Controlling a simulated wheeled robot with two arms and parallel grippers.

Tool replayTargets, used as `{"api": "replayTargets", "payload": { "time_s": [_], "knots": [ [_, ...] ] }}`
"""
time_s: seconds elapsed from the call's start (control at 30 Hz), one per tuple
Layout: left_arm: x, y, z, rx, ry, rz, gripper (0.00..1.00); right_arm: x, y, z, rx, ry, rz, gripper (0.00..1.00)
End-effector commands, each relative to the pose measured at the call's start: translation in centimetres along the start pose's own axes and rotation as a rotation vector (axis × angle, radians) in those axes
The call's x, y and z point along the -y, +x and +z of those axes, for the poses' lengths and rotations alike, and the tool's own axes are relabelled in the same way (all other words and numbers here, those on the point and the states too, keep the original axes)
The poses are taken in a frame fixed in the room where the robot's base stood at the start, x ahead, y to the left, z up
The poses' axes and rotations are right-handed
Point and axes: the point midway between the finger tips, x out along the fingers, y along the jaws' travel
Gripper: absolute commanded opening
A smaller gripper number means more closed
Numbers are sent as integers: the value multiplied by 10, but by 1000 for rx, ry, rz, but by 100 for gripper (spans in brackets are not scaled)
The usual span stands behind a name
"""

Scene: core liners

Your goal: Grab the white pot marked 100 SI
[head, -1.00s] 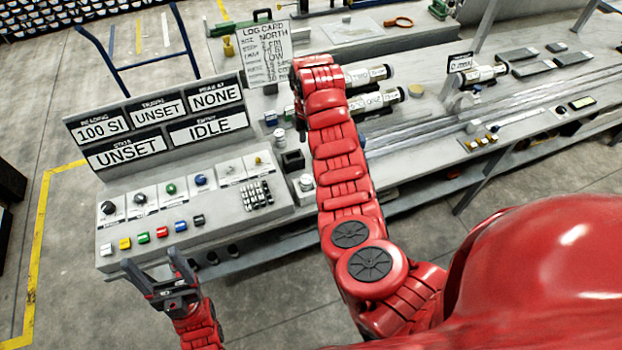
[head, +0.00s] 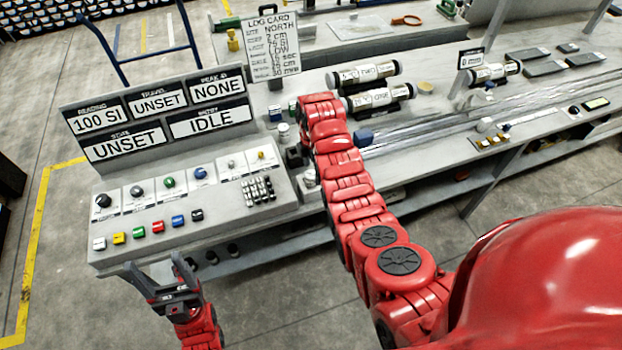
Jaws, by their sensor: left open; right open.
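Two small white pots stand beside the console: one white pot (head: 283,133) behind a dark square holder, another white pot (head: 309,178) in front, close to my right arm. No 100 SI mark is readable on either. The console's reading panel (head: 97,121) shows 100 SI. My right gripper (head: 304,142) is mostly hidden behind its own red forearm, above the bench near these pots; I see no pot held. My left gripper (head: 153,266) is open and empty, in front of the console's lower left edge.
The dark holder (head: 294,157) sits between the pots. The console (head: 165,195) has coloured buttons and knobs. A log card (head: 273,48) stands behind. Labelled cylinders (head: 371,97) and a blue block (head: 363,137) lie right of my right arm, near long clear rails (head: 435,132).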

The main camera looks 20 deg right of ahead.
Motion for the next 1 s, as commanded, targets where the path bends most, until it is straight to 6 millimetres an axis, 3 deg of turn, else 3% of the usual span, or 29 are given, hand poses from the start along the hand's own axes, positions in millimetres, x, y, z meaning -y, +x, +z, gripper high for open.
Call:
{"api": "replayTargets", "payload": {
  "time_s": [0.1,0.33,0.63,1.0],
  "knots": [
    [1,15,-2,0,0,0,74,0,9,-1,-1,0,-3,84],
    [1,20,-3,0,0,0,74,-2,28,-1,0,0,2,84],
    [1,19,-3,0,0,0,74,-1,32,-1,1,0,2,84],
    [1,19,-3,0,0,0,74,-2,31,-1,1,0,3,19]
  ]
}}
